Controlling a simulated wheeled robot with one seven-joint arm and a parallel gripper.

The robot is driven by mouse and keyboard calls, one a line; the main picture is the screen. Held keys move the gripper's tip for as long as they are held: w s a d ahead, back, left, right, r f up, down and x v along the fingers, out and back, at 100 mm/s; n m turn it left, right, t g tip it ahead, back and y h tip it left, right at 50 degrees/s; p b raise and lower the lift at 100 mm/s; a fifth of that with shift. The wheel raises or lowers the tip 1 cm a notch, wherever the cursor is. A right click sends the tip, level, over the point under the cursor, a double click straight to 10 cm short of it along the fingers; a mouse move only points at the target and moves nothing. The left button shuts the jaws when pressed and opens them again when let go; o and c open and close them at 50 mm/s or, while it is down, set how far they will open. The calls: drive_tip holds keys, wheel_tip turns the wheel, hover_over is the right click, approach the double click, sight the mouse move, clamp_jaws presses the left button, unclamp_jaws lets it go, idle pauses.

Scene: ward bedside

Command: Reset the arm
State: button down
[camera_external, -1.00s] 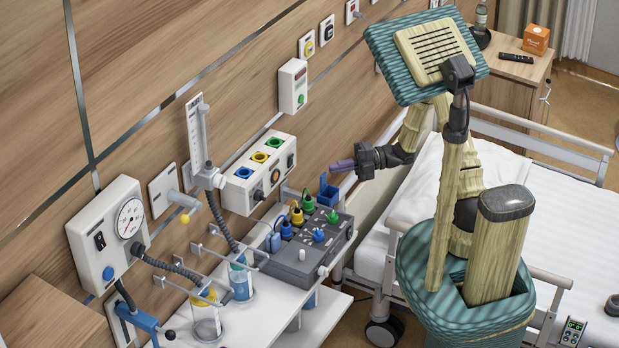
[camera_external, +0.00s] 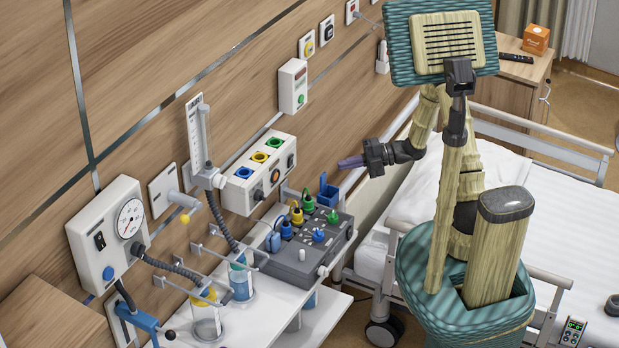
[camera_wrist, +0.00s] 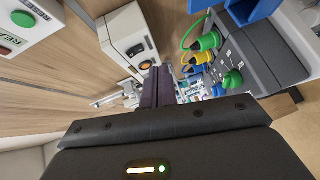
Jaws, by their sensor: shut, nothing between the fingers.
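My gripper (camera_external: 350,163) is raised in front of the wall, to the right of the equipment shelf in the external view. Its purple fingers point left. They are pressed together with nothing between them. In the wrist view the shut fingers (camera_wrist: 157,87) show at the middle of the picture. My gripper is apart from the grey device (camera_external: 312,252) with coloured connectors, which sits on the white shelf lower left of it. The same grey device shows at the upper right of the wrist view (camera_wrist: 262,50).
A wall panel with coloured sockets (camera_external: 257,172), a gauge unit (camera_external: 107,235) and jars (camera_external: 206,318) stand left. A small blue open box (camera_external: 329,192) is near my gripper. The bed (camera_external: 535,200) lies right; a bedside cabinet (camera_external: 508,97) is behind. Open air surrounds my gripper.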

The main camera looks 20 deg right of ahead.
drive_tip(key=w+d+m+t+h, duration=0.3)
drive_tip(key=d+m+h, duration=0.3)
drive_tip(key=d+m, duration=0.15)
drive_tip(key=w+d+m+t+h, duration=0.3)
drive_tip(key=d+m+h, duration=0.35)
drive_tip(key=m, duration=0.25)
drive_tip(key=s+d+m+g+h, duration=0.1)
drive_tip(key=s+d+m, duration=0.3)
drive_tip(key=s+m, duration=0.4)
drive_tip(key=s+d+r+m+g+h, duration=0.1)
drive_tip(key=s+d+m+g, duration=0.3)
drive_tip(key=s+m, duration=0.4)
drive_tip(key=shift+r+m+h, duration=0.25)
drive_tip(key=shift+m+h, duration=0.1)
drive_tip(key=shift+h, duration=0.4)
drive_tip(key=shift+d, duration=0.1)
